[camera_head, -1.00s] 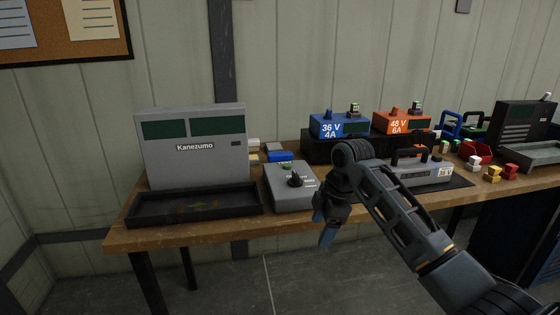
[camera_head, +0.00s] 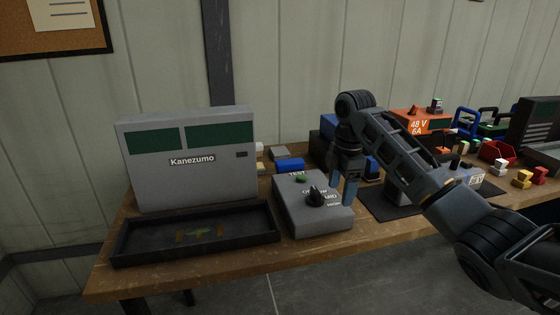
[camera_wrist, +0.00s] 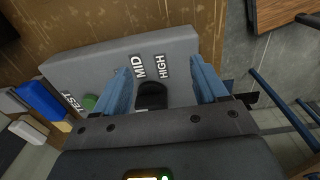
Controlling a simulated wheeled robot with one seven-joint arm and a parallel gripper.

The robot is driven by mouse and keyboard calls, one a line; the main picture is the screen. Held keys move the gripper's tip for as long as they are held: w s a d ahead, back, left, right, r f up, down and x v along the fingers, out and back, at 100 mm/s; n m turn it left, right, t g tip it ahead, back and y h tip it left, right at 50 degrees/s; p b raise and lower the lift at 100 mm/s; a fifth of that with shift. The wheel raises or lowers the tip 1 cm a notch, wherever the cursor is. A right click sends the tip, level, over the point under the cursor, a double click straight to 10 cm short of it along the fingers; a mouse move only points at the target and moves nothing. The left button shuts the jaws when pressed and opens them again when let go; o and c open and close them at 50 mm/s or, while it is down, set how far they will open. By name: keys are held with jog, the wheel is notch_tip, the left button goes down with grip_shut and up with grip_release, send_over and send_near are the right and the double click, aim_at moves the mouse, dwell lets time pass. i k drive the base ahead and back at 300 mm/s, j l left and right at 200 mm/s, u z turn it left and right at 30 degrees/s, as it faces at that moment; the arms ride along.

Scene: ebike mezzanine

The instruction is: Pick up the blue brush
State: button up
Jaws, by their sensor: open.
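A small blue block-like object (camera_head: 289,165), perhaps the blue brush, lies on the workbench behind the grey test box (camera_head: 312,218); I cannot make out bristles. It also shows at the left edge of the wrist view (camera_wrist: 40,99), beside grey and white blocks. My gripper (camera_head: 344,190) points down at the right side of the test box, well to the right of the blue object. In the wrist view my gripper (camera_wrist: 160,66) is open and empty, its blue fingers either side of the box's black knob (camera_wrist: 151,96). I cannot tell whether they touch the box.
A grey Kanezumo unit (camera_head: 190,185) and a black tray (camera_head: 130,250) stand left of the test box. Behind my arm are an orange 48 V charger (camera_head: 419,121) and a dark mat (camera_head: 395,207). A red bin (camera_head: 497,152) and small coloured blocks lie farther right.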

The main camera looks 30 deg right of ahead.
aim_at(292, 166)
jog(key=i, duration=0.9)
